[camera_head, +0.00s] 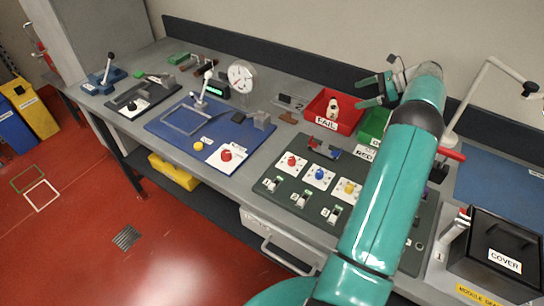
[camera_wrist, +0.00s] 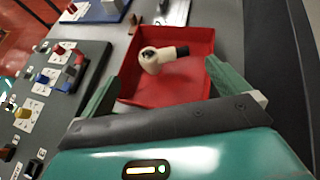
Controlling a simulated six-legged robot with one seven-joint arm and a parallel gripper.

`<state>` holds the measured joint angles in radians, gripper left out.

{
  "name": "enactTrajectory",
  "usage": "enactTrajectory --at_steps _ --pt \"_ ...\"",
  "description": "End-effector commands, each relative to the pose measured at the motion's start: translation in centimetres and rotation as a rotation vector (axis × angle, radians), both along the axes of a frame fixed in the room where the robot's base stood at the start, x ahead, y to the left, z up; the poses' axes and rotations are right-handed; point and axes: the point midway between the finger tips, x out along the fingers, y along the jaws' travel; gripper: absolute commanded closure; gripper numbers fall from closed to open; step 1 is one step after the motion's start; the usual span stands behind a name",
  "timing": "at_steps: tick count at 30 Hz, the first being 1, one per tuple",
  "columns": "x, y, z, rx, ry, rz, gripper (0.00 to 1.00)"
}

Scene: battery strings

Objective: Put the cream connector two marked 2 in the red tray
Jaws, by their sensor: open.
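The red tray (camera_head: 347,127) stands at the back of the bench, with a FAIL label on its front. A cream connector (camera_head: 333,106) with a dark end is within the tray. In the wrist view the connector (camera_wrist: 164,56) lies tilted inside the red tray (camera_wrist: 185,92), towards the far wall. No number on it is readable. My gripper (camera_head: 359,92) is open and empty, above the tray's right side. In the wrist view the fingers of my gripper (camera_wrist: 161,72) are spread wide on either side of the tray, apart from the connector.
A green tray (camera_head: 374,124) stands right of the red one, partly behind my arm. A dark panel (camera_head: 285,208) with coloured knobs and switches lies in front. Left are a blue board (camera_head: 170,125) and a dial gauge (camera_head: 241,77). A black COVER box (camera_head: 490,250) stands right.

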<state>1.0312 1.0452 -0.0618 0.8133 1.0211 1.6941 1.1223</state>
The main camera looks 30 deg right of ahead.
Motion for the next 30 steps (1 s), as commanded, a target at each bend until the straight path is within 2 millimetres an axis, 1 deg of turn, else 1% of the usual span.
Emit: enactTrajectory --at_steps 1,2,3,5,6,7,11,12,14,15,17,18,20,21,23,24,26,27,29,30 --pt "1.0 1.6 1.5 -0.036 -0.004 0.030 0.00" --pt "1.5 2.6 2.3 -0.061 -0.007 0.050 0.00" --pt "2.2 4.0 3.4 -0.100 -0.009 0.080 0.00" --pt "3.2 6.6 5.1 -0.165 -0.016 0.132 0.00" --pt "3.7 8.5 6.1 -0.210 -0.021 0.169 0.00" --pt "4.0 9.9 6.9 -0.243 -0.025 0.197 0.00" --pt "4.6 16.0 10.0 -0.387 -0.052 0.326 0.00" --pt "4.6 17.9 10.9 -0.433 -0.062 0.367 0.00" --pt "4.3 20.7 12.0 -0.500 -0.078 0.431 0.00" --pt "4.0 22.6 12.8 -0.544 -0.091 0.475 0.00" --pt "3.4 25.4 13.7 -0.611 -0.110 0.541 0.00" --pt "2.8 27.2 14.3 -0.656 -0.126 0.586 0.00" --pt "1.8 29.8 15.1 -0.723 -0.150 0.656 0.00" --pt "1.1 31.5 15.5 -0.768 -0.166 0.703 0.00" --pt "-0.2 34.0 16.1 -0.835 -0.195 0.775 0.00" --pt "-1.1 35.5 16.4 -0.880 -0.214 0.822 0.00" --pt "-2.6 37.8 16.7 -0.946 -0.246 0.896 0.00" --pt "-3.8 39.2 16.9 -0.991 -0.268 0.946 0.00" --pt "-5.4 41.2 17.0 -1.057 -0.304 1.022 0.00" --pt "-6.6 42.4 17.0 -1.102 -0.328 1.071 0.00"
